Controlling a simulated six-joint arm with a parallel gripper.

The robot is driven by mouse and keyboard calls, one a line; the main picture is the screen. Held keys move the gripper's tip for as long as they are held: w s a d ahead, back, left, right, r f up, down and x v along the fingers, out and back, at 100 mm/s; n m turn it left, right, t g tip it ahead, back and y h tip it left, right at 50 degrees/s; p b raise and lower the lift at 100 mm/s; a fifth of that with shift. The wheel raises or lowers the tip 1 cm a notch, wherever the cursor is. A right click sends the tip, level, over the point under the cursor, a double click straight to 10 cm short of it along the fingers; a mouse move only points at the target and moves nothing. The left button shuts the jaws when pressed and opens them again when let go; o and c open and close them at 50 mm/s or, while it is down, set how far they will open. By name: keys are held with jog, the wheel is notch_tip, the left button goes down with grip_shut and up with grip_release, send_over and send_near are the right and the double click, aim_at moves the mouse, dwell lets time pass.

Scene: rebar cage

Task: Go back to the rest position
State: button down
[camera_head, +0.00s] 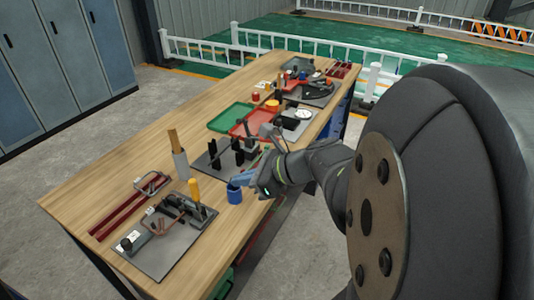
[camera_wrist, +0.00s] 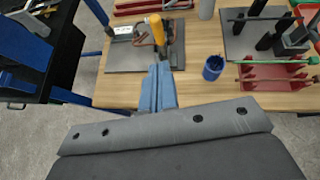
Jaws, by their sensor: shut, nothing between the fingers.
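My gripper (camera_head: 240,180) is over the near edge of the wooden workbench (camera_head: 110,180), beside the blue cup (camera_head: 234,193). In the wrist view my gripper (camera_wrist: 159,68) shows as two blue fingers pressed together with nothing between them. The blue cup (camera_wrist: 213,68) stands on the bench to the right of the fingers, apart from them in that view. A grey plate (camera_wrist: 118,56) with a yellow-handled tool (camera_wrist: 157,29) lies beyond the fingertips. The cup's inside looks dark.
A grey board with black fixtures (camera_head: 215,158), a green tray (camera_head: 230,117) and a red tray (camera_head: 255,122) occupy the bench's middle. A grey cylinder (camera_head: 181,164) holds wooden sticks. Red bars (camera_head: 122,212) lie at the left. Lockers (camera_head: 60,60) and a white fence (camera_head: 300,45) stand behind.

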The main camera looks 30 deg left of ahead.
jog(key=shift+d+r, duration=0.35)
jog(key=shift+d, duration=0.05)
jog(key=shift+a, duration=0.1)
send_near(198, 192)
notch_tip(198, 192, down, 3)
jog(key=a, duration=0.4)
jog(key=shift+s+r, duration=0.15)
jog(key=shift+s, duration=0.1)
jog(key=shift+a+r, duration=0.1)
jog(key=shift+a, duration=0.55)
